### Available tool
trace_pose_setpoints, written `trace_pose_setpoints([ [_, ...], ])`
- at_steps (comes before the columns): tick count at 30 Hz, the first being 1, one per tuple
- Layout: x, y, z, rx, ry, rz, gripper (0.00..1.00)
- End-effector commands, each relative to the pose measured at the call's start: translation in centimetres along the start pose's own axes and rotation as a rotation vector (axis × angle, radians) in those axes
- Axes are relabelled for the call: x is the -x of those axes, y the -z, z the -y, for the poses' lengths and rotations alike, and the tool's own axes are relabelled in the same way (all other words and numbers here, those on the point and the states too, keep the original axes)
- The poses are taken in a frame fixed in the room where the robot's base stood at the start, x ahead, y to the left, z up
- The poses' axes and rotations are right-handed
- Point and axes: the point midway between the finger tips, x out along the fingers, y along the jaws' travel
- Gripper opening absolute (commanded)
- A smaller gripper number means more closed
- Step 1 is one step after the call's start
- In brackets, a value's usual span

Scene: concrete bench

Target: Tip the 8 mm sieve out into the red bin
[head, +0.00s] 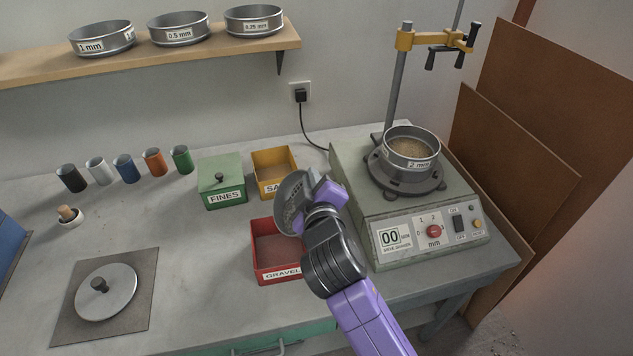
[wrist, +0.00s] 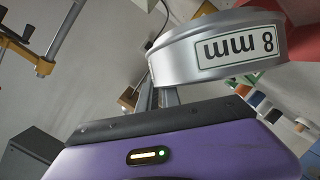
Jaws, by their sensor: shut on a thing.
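My gripper (head: 310,190) is shut on the rim of the 8 mm sieve (head: 291,200), a round metal sieve. The sieve is held steeply tilted, above the back part of the red bin. In the wrist view the sieve (wrist: 215,50) shows its silver side wall, with the "8 mm" label upside down. Its contents cannot be made out. The red bin (head: 257,266), labelled GRAVEL, stands on the bench below; my arm hides its right side. Its visible inside is a plain dull red, with no stones to be seen.
The green FINES box (head: 222,183) is lidded; the yellow box (head: 273,173) is open beside it. The sieve shaker (head: 415,215) carries the 2 mm sieve (head: 411,148) on the right. A lid (head: 106,291) lies on a mat at front left. Several coloured cups line the back.

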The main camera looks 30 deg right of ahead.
Motion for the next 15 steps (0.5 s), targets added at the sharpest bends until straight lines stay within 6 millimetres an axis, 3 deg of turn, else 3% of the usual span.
trace_pose_setpoints([
  [15, 0.8, 2.0, 0.7, 0.186, -0.075, -0.002, 0.00],
])
